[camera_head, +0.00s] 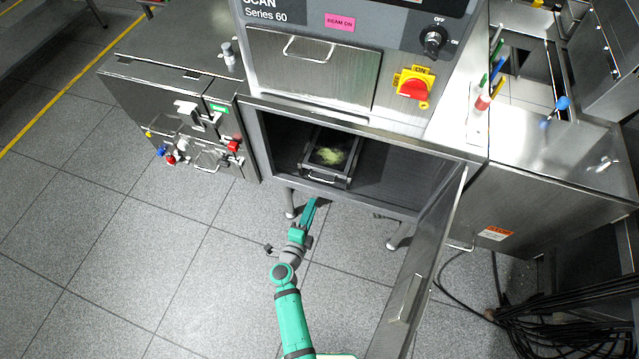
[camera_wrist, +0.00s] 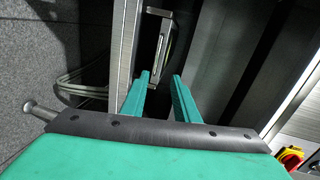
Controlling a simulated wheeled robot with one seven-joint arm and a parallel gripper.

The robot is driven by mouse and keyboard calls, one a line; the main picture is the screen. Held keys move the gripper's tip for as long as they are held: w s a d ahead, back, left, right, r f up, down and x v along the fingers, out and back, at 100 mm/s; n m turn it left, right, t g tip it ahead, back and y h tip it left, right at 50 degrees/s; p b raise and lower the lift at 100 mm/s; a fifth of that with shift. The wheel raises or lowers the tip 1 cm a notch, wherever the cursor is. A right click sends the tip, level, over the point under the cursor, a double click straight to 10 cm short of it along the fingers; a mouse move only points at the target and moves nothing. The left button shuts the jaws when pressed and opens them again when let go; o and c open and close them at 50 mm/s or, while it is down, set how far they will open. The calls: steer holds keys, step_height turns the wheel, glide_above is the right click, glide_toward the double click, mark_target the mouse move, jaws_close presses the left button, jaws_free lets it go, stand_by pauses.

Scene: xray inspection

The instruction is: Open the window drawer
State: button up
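A dark drawer (camera_head: 342,184) with a window-like top showing something yellow-green sits inside the open chamber of the inspection machine. Its metal bar handle (camera_head: 322,178) faces the front; a bar handle (camera_wrist: 162,55) also shows ahead of my fingers in the wrist view. My gripper (camera_head: 311,203) is just in front of and below the chamber opening, short of the drawer handle. In the wrist view my gripper (camera_wrist: 160,77) has its two green fingers apart with nothing between them. From these views I cannot tell the exact gap to the handle.
The chamber door (camera_head: 418,270) stands swung open at the right of my arm. A closed panel with a handle (camera_head: 310,48) is above the chamber. A red and yellow switch (camera_head: 413,87) is at its right. Cables (camera_head: 550,325) lie on the floor at lower right. The left floor is clear.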

steer(key=w+d+f, duration=0.1)
steer(key=w, duration=0.5)
steer(key=w+d+f+m, duration=0.1)
steer(key=w+d+f, duration=0.1)
steer(key=w, duration=0.4)
steer(key=shift+w+g, duration=0.15)
steer(key=shift+g, duration=0.15)
jaws_close()
